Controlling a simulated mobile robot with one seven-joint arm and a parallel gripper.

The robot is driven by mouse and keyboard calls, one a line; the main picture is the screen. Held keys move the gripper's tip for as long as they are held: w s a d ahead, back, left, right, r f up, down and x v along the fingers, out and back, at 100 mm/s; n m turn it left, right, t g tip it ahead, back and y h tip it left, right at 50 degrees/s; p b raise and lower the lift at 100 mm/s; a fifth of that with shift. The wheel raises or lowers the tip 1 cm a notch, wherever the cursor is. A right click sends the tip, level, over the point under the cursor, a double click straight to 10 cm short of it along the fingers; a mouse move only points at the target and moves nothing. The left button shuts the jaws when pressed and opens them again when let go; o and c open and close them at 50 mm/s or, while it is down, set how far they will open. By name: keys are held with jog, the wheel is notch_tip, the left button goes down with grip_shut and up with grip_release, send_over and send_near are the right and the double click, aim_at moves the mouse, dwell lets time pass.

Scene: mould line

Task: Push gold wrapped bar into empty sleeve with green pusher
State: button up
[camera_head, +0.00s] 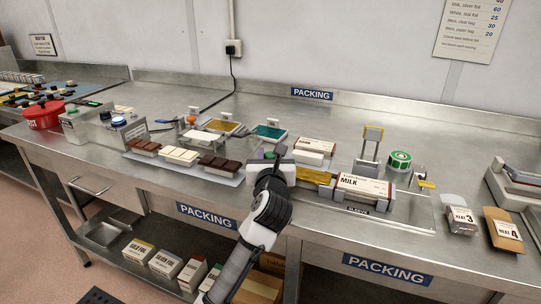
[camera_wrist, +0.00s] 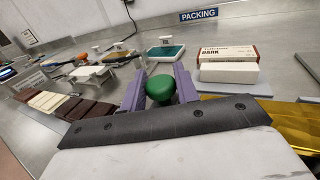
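The gold wrapped bar (camera_head: 316,176) lies on the packing bench, just left of a white and brown sleeve marked MILK (camera_head: 364,187). The bar's right end meets the sleeve's left end; I cannot tell whether it is inside. My gripper (camera_wrist: 160,88) has its two purple fingers on either side of the pusher's green knob (camera_wrist: 160,89), and the knob fills the gap between them. In the head view my wrist covers most of the pusher, left of the bar. Gold foil (camera_wrist: 294,120) shows at the right of the wrist view.
A DARK carton (camera_head: 316,147) with a white block before it stands behind the bar. Chocolate bars on a tray (camera_head: 228,180) lie to the left. A green tape roll (camera_head: 399,160) and a metal stand (camera_head: 371,142) are behind the sleeve. Bare bench lies at the back.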

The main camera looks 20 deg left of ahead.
aim_at(298, 172)
grip_shut()
jog(key=d+b, duration=0.1)
jog(key=d, duration=0.6)
jog(key=shift+s+d+b, duration=0.1)
jog(key=shift+d+b, duration=0.2)
jog(key=shift+d, duration=0.05)
jog(key=o, duration=0.8)
grip_release()
jog(key=b+v, duration=0.2)
jog(key=v, duration=0.1)
jog(key=b+v, duration=0.2)
jog(key=v, duration=0.2)
jog(key=b+v, duration=0.2)
jog(key=v, duration=0.2)
jog(key=shift+f, duration=0.35)
jog(key=shift+s+a+b, duration=0.1)
jog(key=shift+s+b, duration=0.05)
jog(key=shift+b, duration=1.1)
jog(key=shift+f+b, duration=0.1)
jog(key=shift+b, duration=0.45)
